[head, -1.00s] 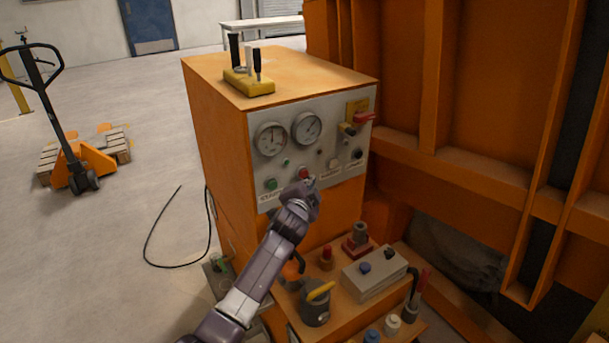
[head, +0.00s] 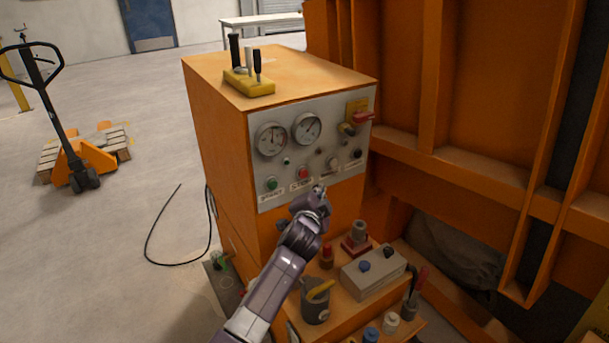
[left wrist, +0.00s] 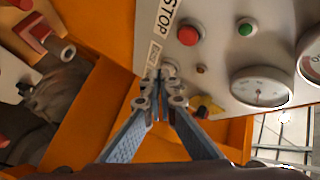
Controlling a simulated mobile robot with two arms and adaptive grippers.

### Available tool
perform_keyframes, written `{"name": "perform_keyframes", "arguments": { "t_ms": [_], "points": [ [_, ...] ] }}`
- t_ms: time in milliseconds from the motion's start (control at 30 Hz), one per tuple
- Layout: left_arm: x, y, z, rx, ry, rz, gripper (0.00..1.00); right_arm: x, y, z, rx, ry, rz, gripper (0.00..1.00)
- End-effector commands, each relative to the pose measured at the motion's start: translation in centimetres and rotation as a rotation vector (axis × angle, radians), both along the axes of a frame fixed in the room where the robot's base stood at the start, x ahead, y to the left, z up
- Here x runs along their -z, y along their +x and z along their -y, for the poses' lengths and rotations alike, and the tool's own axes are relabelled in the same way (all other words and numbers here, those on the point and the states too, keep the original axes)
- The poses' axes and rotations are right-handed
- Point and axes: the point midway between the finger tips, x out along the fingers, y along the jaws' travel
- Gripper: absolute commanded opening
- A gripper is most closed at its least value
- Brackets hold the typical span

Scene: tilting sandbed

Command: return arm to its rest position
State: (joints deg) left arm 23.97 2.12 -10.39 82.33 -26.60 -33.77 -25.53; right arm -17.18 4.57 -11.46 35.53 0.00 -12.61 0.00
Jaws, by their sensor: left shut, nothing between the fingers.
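My left gripper (head: 319,191) is shut and empty, just below the lower edge of the grey control panel (head: 327,140) in the head view. In the left wrist view its fingertips (left wrist: 160,80) meet in front of the panel's edge, beside the STOP label. The red stop button (head: 303,173) is above the gripper and apart from it. The green button (head: 271,184) is to its left. My left arm reaches up from the bottom of the head view. My right gripper is not in view.
The orange cabinet (head: 220,140) carries a yellow lever block (head: 249,84). Below the gripper, a ledge holds a grey box (head: 373,273), a dark cup (head: 315,304) and a red-based knob (head: 357,240). Orange framing (head: 460,165) stands at right. Open floor and a pallet jack (head: 84,160) are at left.

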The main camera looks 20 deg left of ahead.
Motion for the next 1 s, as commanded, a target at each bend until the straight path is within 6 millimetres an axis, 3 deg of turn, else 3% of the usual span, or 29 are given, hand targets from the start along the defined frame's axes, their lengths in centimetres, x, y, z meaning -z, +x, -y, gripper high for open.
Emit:
{"name": "perform_keyframes", "arguments": {
  "t_ms": [267, 367, 433, 567, 733, 800, 900, 1000],
  "points": [
    [0.1, 0.0, 0.0, -0.001, -0.001, -0.001, 0.00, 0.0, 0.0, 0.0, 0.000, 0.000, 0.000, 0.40],
    [1.2, -1.1, -0.3, -0.012, -0.026, -0.026, 0.00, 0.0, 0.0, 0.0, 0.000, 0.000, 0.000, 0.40],
    [3.0, -3.0, -0.6, -0.034, -0.068, -0.066, 0.00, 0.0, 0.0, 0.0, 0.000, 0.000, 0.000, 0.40],
    [8.2, -9.6, -1.5, -0.107, -0.207, -0.200, 0.00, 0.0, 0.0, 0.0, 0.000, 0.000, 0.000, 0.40],
    [14.1, -21.3, -1.7, -0.223, -0.410, -0.419, 0.00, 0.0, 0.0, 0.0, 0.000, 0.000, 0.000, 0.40],
    [15.6, -26.0, -1.5, -0.266, -0.479, -0.505, 0.00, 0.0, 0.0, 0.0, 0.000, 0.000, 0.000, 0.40],
    [16.7, -31.5, -1.1, -0.316, -0.551, -0.604, 0.00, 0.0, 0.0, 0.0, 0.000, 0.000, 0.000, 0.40],
    [17.2, -35.7, -0.7, -0.354, -0.599, -0.680, 0.00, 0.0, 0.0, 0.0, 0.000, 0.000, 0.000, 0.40]
  ]
}}
